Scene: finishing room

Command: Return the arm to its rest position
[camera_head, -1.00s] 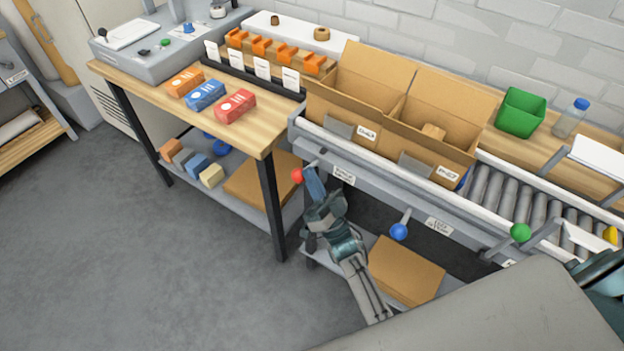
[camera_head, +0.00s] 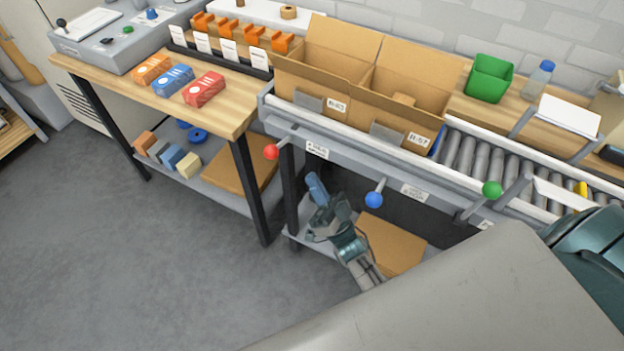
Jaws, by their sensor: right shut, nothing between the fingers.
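My right gripper (camera_head: 316,187) is shut and empty. It is in front of the conveyor bench, below its front rail and above the lower shelf. The red-knobbed lever (camera_head: 271,152) is up and to the left of the fingertips, apart from them. The blue-knobbed lever (camera_head: 374,199) is to the right of the gripper, with a visible gap. The right wrist and forearm run down to the right and pass behind my grey body at the bottom. My left gripper is not in view.
Two open cardboard boxes (camera_head: 341,112) stand on the bench beside the roller conveyor (camera_head: 480,160). A green-knobbed lever (camera_head: 492,189) is farther right. A flat cardboard piece (camera_head: 392,243) lies on the lower shelf. A wooden table (camera_head: 225,117) stands left. The floor at left is clear.

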